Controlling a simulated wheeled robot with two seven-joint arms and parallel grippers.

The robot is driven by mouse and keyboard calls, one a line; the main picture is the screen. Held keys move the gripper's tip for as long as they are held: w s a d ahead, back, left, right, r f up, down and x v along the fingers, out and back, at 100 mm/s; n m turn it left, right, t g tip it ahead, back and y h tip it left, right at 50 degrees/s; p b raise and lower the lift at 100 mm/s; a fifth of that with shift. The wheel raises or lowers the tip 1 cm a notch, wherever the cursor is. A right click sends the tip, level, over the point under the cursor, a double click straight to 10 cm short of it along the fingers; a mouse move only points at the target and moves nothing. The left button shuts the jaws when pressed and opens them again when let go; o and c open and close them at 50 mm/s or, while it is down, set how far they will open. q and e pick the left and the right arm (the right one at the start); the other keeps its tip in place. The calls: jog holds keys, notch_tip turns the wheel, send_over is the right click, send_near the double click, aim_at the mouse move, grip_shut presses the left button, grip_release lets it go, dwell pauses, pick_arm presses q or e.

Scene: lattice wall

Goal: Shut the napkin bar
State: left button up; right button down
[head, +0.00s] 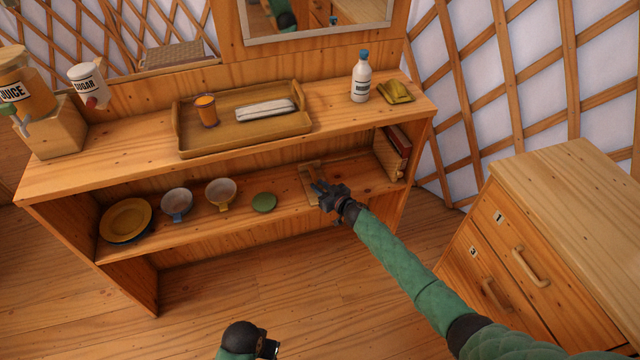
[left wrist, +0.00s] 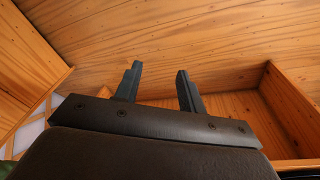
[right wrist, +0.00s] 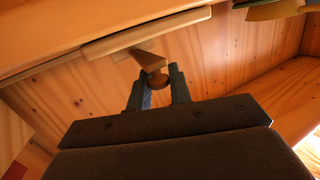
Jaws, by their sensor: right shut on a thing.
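The napkin bar is a small light wooden piece on the middle shelf; its flat base (head: 309,172) shows just behind my right gripper in the head view. In the right wrist view, the base (right wrist: 150,30) carries a wooden arm (right wrist: 143,54) that ends in a round knob (right wrist: 153,80). My right gripper (head: 322,188) is shut on that knob, with its fingers (right wrist: 160,82) on either side. The gripper hides part of the bar in the head view. My left gripper (left wrist: 157,82) is open and empty, low in front of the shelf unit.
On the same shelf stand a green disc (head: 264,203), two cups (head: 221,192) and a yellow plate (head: 126,220). Above is the top board with a tray (head: 244,141) and a bottle (head: 361,78). A drawer cabinet (head: 560,170) stands at right. The floor in front is clear.

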jog(key=shift+w+d+r, duration=0.1)
jog(key=shift+w+r, duration=0.05)
jog(key=shift+r, duration=0.1)
pick_arm(q)
jog(key=f, duration=0.2)
jog(key=shift+a+f, duration=0.25)
jog(key=shift+f, duration=0.15)
pick_arm(e)
jog(key=c, duration=1.3)
grip_release()
jog(key=shift+f, duration=0.1)
